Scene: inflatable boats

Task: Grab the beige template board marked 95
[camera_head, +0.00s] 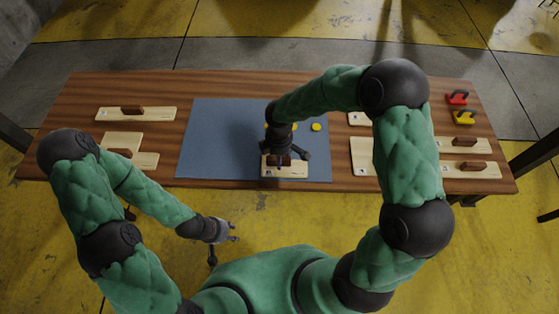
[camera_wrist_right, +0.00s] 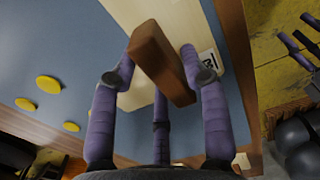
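A beige board (camera_head: 285,170) with a brown block handle lies at the front edge of the blue mat. Its small black-and-white label is too small to read in the head view. My right gripper (camera_head: 286,154) is over this board with its fingers spread. In the right wrist view the purple fingers (camera_wrist_right: 160,65) stand on either side of the brown handle (camera_wrist_right: 158,62), with the board (camera_wrist_right: 188,25) beyond; firm contact is not visible. My left gripper (camera_head: 233,232) is empty, fingers apart, in front of the table. I cannot read 95 on any board.
Other beige boards with brown handles lie at left (camera_head: 160,114) and right (camera_head: 480,145) on the wooden table (camera_head: 230,88). Yellow discs (camera_head: 316,127) lie on the blue mat (camera_head: 210,140). Red (camera_head: 457,98) and yellow (camera_head: 464,118) handled pieces sit at the right. The mat's left part is clear.

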